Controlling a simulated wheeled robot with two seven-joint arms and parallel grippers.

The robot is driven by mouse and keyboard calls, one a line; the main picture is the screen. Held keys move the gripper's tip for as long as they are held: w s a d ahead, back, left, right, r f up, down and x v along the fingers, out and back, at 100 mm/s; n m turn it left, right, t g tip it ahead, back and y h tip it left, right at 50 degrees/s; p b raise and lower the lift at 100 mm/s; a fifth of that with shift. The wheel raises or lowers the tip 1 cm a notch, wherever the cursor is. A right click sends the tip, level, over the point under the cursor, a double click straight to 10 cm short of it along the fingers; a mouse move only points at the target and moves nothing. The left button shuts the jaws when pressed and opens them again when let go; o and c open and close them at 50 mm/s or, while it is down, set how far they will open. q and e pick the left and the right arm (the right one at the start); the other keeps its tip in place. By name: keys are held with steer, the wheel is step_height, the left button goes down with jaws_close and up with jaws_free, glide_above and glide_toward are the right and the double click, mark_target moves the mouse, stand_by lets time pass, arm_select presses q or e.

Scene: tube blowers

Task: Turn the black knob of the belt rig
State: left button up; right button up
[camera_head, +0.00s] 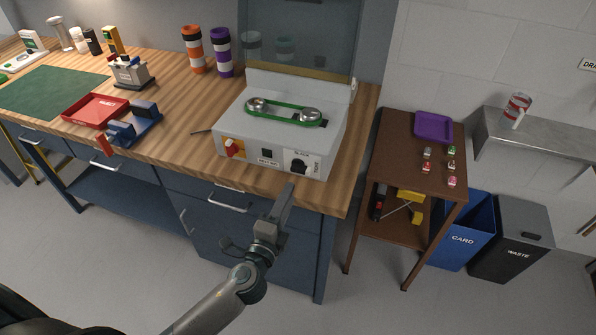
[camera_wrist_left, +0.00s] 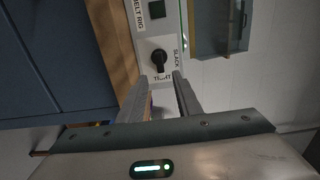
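The belt rig (camera_head: 283,125) is a light grey box on the wooden bench, with a green belt (camera_head: 284,110) around two metal pulleys on top. Its black knob (camera_head: 299,167) sits at the right of the front face. In the left wrist view the black knob (camera_wrist_left: 158,60) stands between the labels SLACK and TIGHT, just beyond the fingertips. My left gripper (camera_head: 289,188) is in front of the bench edge, pointing at the knob. In the left wrist view the left gripper (camera_wrist_left: 160,78) has its two fingers apart with nothing between them. My right gripper is out of view.
A red switch (camera_head: 234,148) and a dark square button (camera_head: 266,153) share the rig's front. A clear panel (camera_head: 300,35) stands behind it. A brown side table (camera_head: 400,150) is to the right. A blue holder (camera_head: 134,123) and red tray (camera_head: 95,110) lie left.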

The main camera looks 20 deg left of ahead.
mark_target(299, 173)
arm_select(q)
steer(key=w+p, duration=0.1)
steer(key=w, duration=0.7)
steer(key=shift+w+d+p, duration=0.15)
steer(key=shift+w+p, duration=0.25)
jaws_close()
